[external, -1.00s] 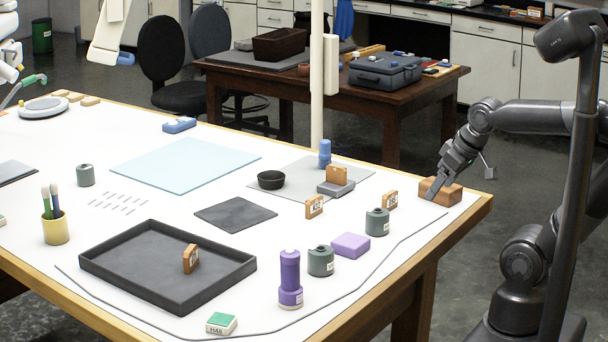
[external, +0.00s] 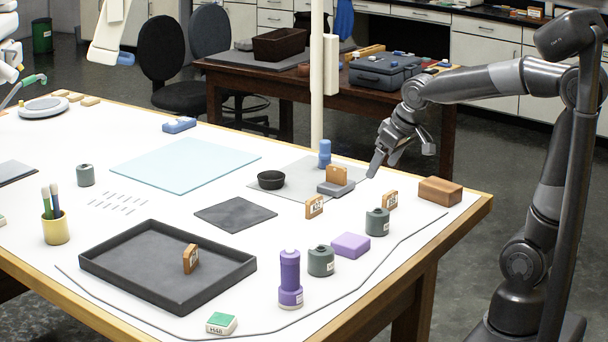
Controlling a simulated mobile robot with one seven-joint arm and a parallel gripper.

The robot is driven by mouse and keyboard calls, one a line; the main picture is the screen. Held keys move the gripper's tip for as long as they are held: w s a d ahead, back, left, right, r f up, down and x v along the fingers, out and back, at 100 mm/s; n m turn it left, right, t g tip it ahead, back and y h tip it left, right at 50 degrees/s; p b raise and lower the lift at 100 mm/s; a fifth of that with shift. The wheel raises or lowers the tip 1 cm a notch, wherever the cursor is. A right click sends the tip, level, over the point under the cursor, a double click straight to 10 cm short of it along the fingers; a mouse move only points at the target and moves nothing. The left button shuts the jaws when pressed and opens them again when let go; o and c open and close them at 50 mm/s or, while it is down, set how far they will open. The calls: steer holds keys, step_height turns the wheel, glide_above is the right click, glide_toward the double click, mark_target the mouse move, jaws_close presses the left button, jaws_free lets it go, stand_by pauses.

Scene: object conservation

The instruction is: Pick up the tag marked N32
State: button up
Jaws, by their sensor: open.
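Several small orange-brown tags with white labels stand upright on the white table. One tag (external: 314,206) is near the middle, another tag (external: 390,201) is to its right, one tag (external: 190,258) stands in the dark tray (external: 110,273), and one tag (external: 337,175) sits in a grey holder (external: 330,189). The lettering is too small to tell which is N32. My gripper (external: 373,169) is open and empty, above the table just right of the grey holder and behind the right-hand tag.
A wooden block (external: 440,191) lies at the right table edge. Grey canisters (external: 377,222), (external: 321,261), a purple block (external: 350,246) and a purple bottle (external: 290,278) stand at the front right. A blue bottle (external: 324,153) and black bowl (external: 271,180) are near the holder.

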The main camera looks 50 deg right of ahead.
glide_toward(317, 201)
steer(key=shift+g, duration=0.3)
steer(key=x, duration=1)
steer(key=shift+w+a+f, duration=0.1)
steer(key=shift+w+f, duration=0.05)
steer(key=shift+w, duration=0.2)
steer(key=c, duration=1.1)
